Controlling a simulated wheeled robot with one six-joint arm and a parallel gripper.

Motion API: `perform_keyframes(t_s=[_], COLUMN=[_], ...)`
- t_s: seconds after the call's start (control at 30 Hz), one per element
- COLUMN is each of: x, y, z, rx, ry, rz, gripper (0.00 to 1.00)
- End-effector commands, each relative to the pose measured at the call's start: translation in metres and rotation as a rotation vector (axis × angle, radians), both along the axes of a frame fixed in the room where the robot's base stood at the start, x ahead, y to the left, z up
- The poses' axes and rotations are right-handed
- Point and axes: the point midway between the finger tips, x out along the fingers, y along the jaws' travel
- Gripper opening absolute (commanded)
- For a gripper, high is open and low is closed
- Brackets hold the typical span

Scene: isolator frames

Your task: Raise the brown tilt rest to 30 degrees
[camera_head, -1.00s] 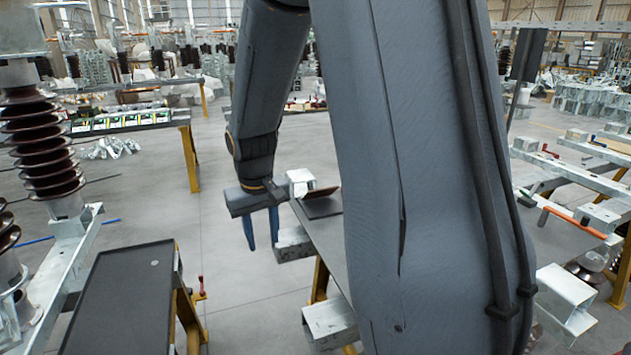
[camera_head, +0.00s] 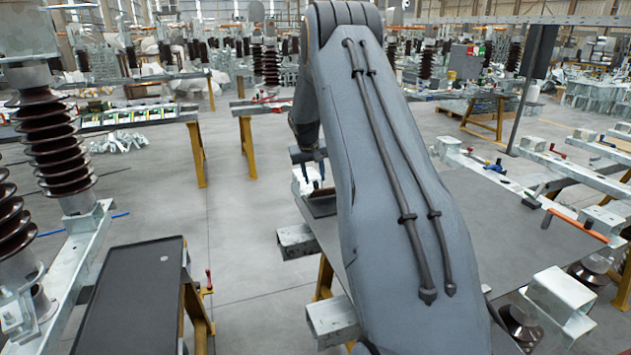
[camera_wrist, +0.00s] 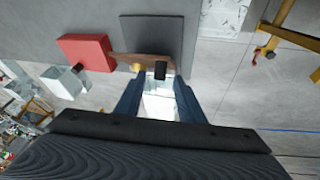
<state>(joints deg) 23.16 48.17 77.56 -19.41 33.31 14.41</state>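The brown tilt rest (camera_wrist: 145,60) shows in the wrist view as a narrow brown strip, with a yellowish knob and a small black block at its lower edge. It lies against a dark grey plate (camera_wrist: 165,30). In the head view, the brown rest (camera_head: 322,192) is small and partly hidden by my arm; its angle cannot be read. My gripper (camera_wrist: 158,82) has its two blue fingers apart with nothing held between them. The fingertips point toward the black block and knob. In the head view, my gripper (camera_head: 308,172) is above the rest's near side.
A red block (camera_wrist: 86,52) stands left of the rest in the wrist view. The rest's grey table (camera_head: 325,228) has metal beam ends jutting from its left side. A dark tray table (camera_head: 130,295) stands at the lower left, with open floor between them.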

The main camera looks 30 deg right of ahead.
Motion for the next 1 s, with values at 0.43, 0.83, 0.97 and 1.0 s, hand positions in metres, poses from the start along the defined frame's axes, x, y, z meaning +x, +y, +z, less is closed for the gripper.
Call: perform_keyframes(t_s=[0.43,0.83,0.97,1.0], x=[0.01,0.01,0.01,0.01], y=[-0.011,-0.011,-0.011,-0.011], z=[-0.033,-0.033,-0.033,-0.033], rx=[0.0,0.001,0.001,0.001], ry=[-0.001,0.0,0.0,0.0], rz=[0.0,0.001,0.001,0.001], gripper=[0.35,0.07,0.0,0.0])
